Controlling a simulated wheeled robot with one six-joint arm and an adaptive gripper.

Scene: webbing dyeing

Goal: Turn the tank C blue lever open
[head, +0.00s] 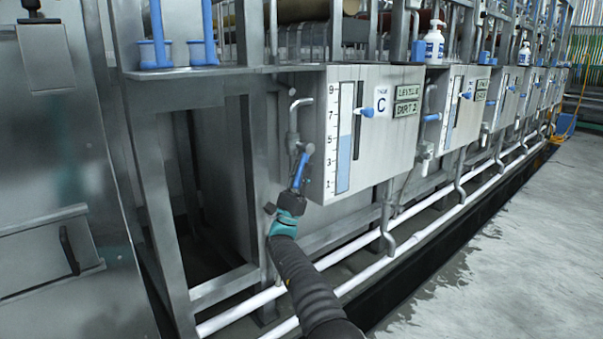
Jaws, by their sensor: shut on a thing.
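The blue lever (300,170) hangs on the pipe valve at the box's left side, slanting down and slightly left. My gripper (294,193) is at the lever's lower end, shut on it. The fingertips are small and dark here, and they hide the lever's end. A separate small blue knob (365,112) sticks out from the box front near the scale.
More tank boxes (463,105) with blue handles line up to the right. White pipes (380,228) run low beneath them. A steel frame post (165,210) and an open bay stand left of my arm. The floor (500,240) at right is clear.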

